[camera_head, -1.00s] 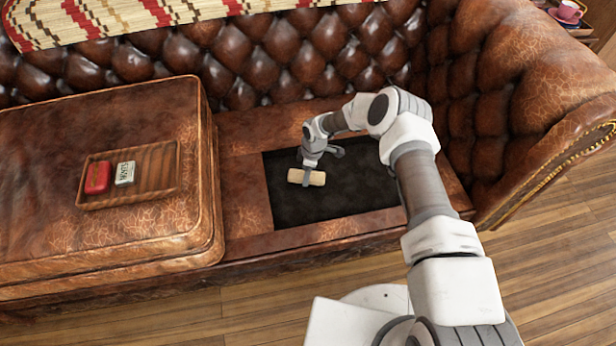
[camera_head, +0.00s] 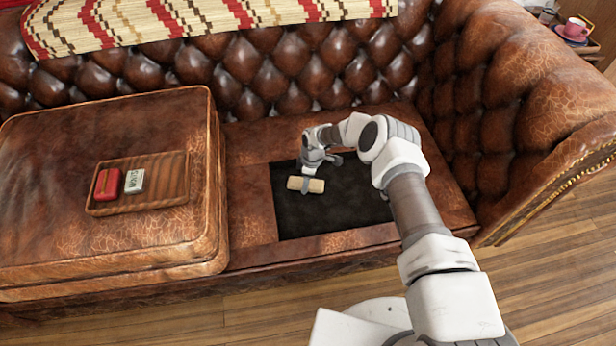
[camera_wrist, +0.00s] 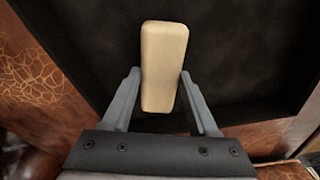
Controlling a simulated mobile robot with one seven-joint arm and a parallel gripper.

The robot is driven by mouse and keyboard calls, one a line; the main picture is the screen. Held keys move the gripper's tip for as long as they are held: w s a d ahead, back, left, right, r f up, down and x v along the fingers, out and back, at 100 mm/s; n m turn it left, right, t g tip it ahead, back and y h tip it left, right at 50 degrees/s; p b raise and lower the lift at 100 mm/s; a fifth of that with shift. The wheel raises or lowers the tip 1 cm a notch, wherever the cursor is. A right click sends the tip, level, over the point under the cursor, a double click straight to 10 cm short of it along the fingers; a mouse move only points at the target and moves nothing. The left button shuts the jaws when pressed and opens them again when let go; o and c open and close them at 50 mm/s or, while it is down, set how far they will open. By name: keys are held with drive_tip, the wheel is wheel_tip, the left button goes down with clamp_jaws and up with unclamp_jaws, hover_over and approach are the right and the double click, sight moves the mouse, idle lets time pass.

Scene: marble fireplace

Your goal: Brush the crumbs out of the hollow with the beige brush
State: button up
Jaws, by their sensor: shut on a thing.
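The beige brush (camera_head: 313,185) is a small block with rounded edges. My gripper (camera_head: 305,184) is shut on it near its middle, over the left part of the hollow. In the wrist view the brush (camera_wrist: 163,62) lies between the two grey fingers of my gripper (camera_wrist: 162,92). The hollow (camera_head: 335,207) is a dark, rectangular recess in the sofa's seat base. Its dark floor also shows in the wrist view (camera_wrist: 240,60). I cannot make out any crumbs on it. I cannot tell whether the brush touches the floor.
A thick brown leather cushion (camera_head: 60,225) lies left of the hollow. On it is a wooden tray (camera_head: 165,192) with a red box (camera_head: 108,184) and a pale tin (camera_head: 134,181). The tufted backrest (camera_head: 270,75) rises behind, and the padded armrest (camera_head: 520,100) stands at right.

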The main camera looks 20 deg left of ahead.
drive_tip(key=shift+s+d+p, duration=0.35)
drive_tip(key=shift+s+p, duration=0.1)
drive_tip(key=shift+s, duration=0.25)
drive_tip(key=shift+s+d+p, duration=0.35)
drive_tip(key=shift+s+p, duration=0.1)
drive_tip(key=shift+s, duration=0.2)
drive_tip(key=shift+s+d+r+p, duration=0.15)
drive_tip(key=shift+s+d+p, duration=0.1)
drive_tip(key=shift+s+p, duration=0.35)
drive_tip(key=shift+s+d+p, duration=0.25)
drive_tip(key=shift+s+p, duration=0.05)
drive_tip(key=shift+s, duration=0.15)
drive_tip(key=shift+s+d+p, duration=0.2)
drive_tip(key=shift+s+p, duration=0.1)
drive_tip(key=shift+s, duration=0.15)
drive_tip(key=shift+s+d+p, duration=0.35)
drive_tip(key=shift+s+p, duration=0.25)
drive_tip(key=shift+s, duration=0.1)
drive_tip(key=shift+s+d+p, duration=0.45)
drive_tip(key=shift+s+p, duration=0.05)
drive_tip(key=shift+s, duration=0.35)
drive_tip(key=shift+r+p, duration=1.8)
drive_tip(key=shift+r, duration=1.1)
